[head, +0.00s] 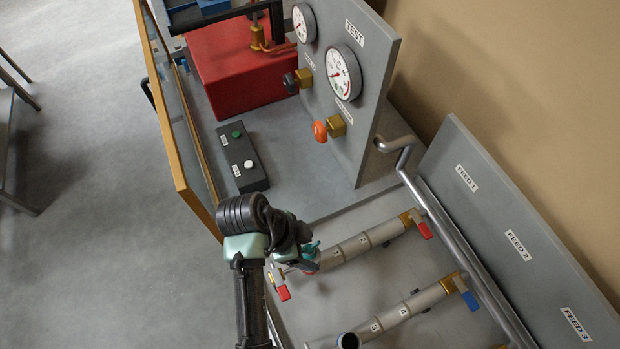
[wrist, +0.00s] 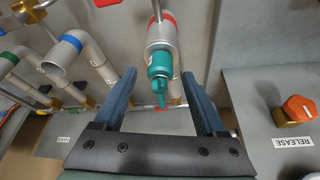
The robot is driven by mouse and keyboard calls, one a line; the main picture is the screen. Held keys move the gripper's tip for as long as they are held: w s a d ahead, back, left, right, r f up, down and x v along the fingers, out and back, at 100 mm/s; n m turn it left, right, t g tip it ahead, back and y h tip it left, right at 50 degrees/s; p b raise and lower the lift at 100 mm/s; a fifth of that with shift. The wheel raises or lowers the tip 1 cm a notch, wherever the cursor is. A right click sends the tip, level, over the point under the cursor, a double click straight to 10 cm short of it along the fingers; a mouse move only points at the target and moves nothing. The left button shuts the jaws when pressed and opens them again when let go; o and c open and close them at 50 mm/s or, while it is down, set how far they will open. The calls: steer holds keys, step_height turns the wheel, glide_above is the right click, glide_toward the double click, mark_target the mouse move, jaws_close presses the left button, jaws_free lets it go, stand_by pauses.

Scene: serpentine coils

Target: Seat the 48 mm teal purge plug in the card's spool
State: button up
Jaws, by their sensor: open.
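In the wrist view the teal purge plug (wrist: 160,68) sits in line with the mouth of a grey spool (wrist: 161,34) with a red band. Its stem points back between my fingers. The plug's inner end is hidden, so I cannot tell how deep it sits. My gripper (wrist: 160,80) is open, with one blue finger on each side of the plug and visible gaps. In the head view my gripper (head: 304,258) is at the near end of the upper pipe (head: 352,246), marked 1 and 2; the plug is largely hidden there. No card is readable.
A second pipe (head: 400,312), marked 3 and 4, has an open mouth below. A blue-banded open spool (wrist: 66,52) shows at the left in the wrist view. The TEST panel (head: 372,100) with gauges and an orange RELEASE knob (wrist: 297,109) stand close by. A button box (head: 243,157) lies behind.

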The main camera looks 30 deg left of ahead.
steer(key=p+v, duration=0.4)
steer(key=v, duration=0.7)
steer(key=shift+r, duration=0.15)
steer(key=shift+s+a, duration=0.1)
steer(key=shift+s, duration=0.05)
